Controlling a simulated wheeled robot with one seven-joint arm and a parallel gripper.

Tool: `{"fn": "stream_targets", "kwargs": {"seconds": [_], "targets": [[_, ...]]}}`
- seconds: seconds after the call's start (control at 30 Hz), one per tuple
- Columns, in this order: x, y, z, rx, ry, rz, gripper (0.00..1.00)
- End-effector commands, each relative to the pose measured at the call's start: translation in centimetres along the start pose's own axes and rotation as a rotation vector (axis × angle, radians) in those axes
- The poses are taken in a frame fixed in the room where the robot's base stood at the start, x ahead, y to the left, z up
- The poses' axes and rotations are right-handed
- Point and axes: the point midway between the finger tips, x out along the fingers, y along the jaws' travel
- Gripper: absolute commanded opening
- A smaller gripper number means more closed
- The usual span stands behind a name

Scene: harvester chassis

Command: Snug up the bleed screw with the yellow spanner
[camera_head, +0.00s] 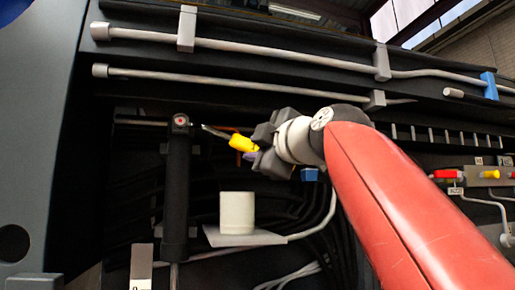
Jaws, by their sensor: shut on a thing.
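The yellow spanner (243,143) is held in my gripper (262,146), which is shut on its yellow handle. The spanner's thin metal shank (214,131) points left and slightly up. Its tip is close to the right side of a dark block at the top of a black vertical cylinder (177,190). A small red spot on that block (181,121) may be the bleed screw. I cannot tell whether the spanner tip touches it. My red arm reaches in from the lower right.
Grey pipes (240,46) run across above. Cables (315,225) hang behind. Red and yellow valve handles (446,174) are at the right. A dark panel (40,130) stands at the left.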

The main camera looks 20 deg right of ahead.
Motion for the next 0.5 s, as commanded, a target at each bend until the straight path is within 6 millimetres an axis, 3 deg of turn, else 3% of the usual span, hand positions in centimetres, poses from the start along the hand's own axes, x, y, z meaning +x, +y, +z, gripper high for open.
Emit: {"fn": "stream_targets", "kwargs": {"seconds": [0.5], "targets": [[0.0, -2.6, -0.1, 0.151, 0.001, 0.046, 0.0]]}}
